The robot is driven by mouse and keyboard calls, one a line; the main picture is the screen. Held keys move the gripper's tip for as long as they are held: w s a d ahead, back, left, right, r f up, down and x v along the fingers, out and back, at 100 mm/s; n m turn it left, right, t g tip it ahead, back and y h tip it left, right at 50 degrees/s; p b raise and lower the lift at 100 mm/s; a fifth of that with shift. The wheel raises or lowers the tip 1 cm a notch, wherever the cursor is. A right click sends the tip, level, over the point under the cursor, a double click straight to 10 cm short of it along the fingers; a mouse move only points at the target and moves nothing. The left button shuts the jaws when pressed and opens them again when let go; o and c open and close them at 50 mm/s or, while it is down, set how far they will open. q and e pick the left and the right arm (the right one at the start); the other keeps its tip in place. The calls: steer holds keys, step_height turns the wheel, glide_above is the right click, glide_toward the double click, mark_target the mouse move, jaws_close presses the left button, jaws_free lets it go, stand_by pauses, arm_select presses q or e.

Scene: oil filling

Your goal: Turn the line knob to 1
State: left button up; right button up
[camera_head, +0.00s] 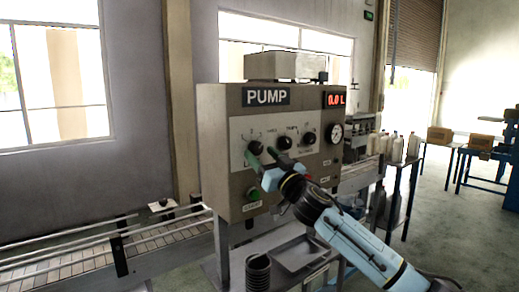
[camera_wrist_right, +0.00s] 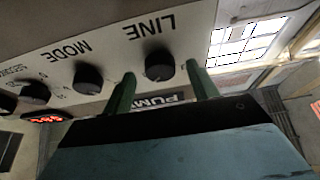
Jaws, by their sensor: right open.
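The line knob (camera_head: 255,147) is a round black knob at the left of the pump panel's row of knobs. It also shows in the right wrist view (camera_wrist_right: 158,65), beside the upside-down word LINE; its exact setting is unclear. My right gripper (camera_head: 261,158) is at the panel, just below this knob. In the right wrist view its two green fingers (camera_wrist_right: 163,88) are apart, one on each side of the knob, with nothing clearly gripped. Whether they touch it cannot be told. My left gripper is not in view.
The mode knob (camera_head: 284,142) sits close to the right of the line knob, with another knob (camera_head: 310,138) beyond. A red display (camera_head: 335,99) reads 0.0 L above a gauge (camera_head: 335,133). A green button (camera_head: 252,193) is below. A conveyor (camera_head: 160,240) runs left.

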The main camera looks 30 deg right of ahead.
steer(key=shift+x, duration=0.9)
steer(key=c, duration=1)
